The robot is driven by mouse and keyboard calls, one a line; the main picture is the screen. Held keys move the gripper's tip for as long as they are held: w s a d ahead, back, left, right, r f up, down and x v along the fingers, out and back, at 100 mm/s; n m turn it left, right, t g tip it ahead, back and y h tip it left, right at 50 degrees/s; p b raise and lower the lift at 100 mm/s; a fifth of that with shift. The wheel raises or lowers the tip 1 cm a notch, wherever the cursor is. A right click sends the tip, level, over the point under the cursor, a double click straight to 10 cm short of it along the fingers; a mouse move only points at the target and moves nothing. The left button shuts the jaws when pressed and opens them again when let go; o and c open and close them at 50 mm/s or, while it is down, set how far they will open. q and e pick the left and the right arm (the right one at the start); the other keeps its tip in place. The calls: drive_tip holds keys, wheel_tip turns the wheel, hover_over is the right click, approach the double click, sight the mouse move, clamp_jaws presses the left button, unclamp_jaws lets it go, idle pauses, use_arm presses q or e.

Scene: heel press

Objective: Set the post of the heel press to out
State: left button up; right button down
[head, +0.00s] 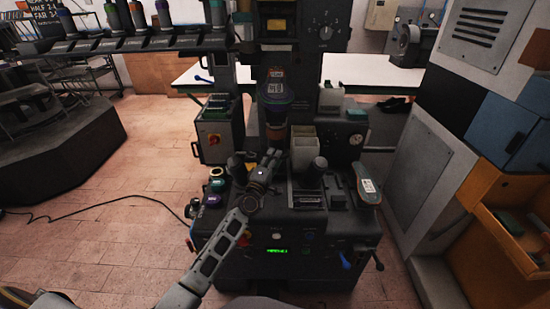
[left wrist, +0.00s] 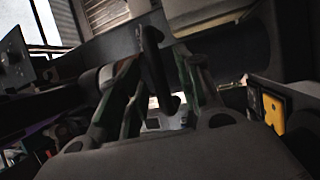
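The heel press (head: 300,225) is a dark machine in the middle of the head view, with a column, a dial at the top and a lit green display low on its front. A short dark upright cylinder (head: 317,172) stands on its bed; I cannot tell whether it is the post. My left gripper (head: 273,155) reaches over the bed, left of this cylinder. In the left wrist view its two fingers (left wrist: 158,72) are apart, with a dark curved bar (left wrist: 152,58) showing between them; contact is unclear. My right gripper is not in view.
A control box with a red knob (head: 214,141) is at the press's left, and a shoe-shaped pad (head: 368,186) at its right. An open orange drawer (head: 510,225) is at far right. The left floor is mostly clear.

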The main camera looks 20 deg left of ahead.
use_arm(q)
drive_tip(key=shift+w+r, duration=0.15)
drive_tip(key=shift+w, duration=0.5)
drive_tip(key=shift+d, duration=0.1)
clamp_jaws()
